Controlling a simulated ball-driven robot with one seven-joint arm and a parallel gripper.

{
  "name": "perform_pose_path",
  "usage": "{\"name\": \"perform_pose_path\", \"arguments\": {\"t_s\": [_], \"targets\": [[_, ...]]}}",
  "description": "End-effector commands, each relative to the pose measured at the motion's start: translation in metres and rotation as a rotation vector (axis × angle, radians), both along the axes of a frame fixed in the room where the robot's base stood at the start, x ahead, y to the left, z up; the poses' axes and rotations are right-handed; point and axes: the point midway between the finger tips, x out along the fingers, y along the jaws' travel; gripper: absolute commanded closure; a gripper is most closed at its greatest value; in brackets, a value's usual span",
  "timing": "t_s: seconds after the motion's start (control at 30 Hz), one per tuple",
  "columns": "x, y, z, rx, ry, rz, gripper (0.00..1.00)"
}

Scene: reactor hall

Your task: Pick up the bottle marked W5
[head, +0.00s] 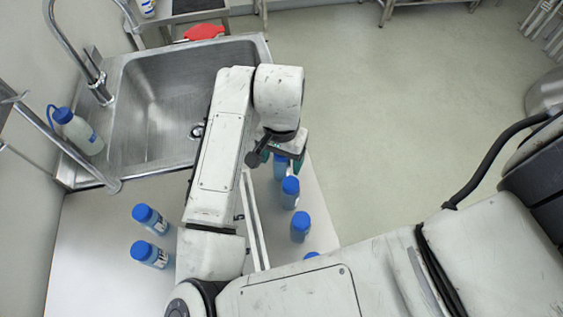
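Several blue-capped bottles stand on the white counter. My gripper (283,161) points down at the counter's right part, with teal fingertips on either side of one bottle (280,172). I cannot tell whether the fingers touch it. Close in front of it stand a second bottle (290,193) and a third bottle (300,228); another cap (312,255) is mostly hidden by my arm. To the left of my arm are two more bottles, one farther back (149,219) and one nearer (149,254). No label is readable as W5 in the head view.
A steel sink (150,110) with a tap (85,65) lies behind the counter (95,225). A wash bottle (78,131) stands at its left rim. A thin upright divider (254,222) runs along the counter beside my arm. Open floor (400,110) lies to the right.

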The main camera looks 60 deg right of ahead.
Motion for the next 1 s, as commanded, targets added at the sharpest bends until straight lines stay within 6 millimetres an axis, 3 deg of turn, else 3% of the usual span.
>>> {"name": "perform_pose_path", "arguments": {"t_s": [0.07, 0.6, 1.0], "targets": [[0.0, 0.0, 0.0002, 0.0, 0.0, 0.0, 0.35], [0.0001, 0.0, 0.0006, 0.0, 0.0, 0.0, 0.87], [0.0005, -0.0002, 0.0072, -0.001, -0.002, 0.0, 0.88]]}}
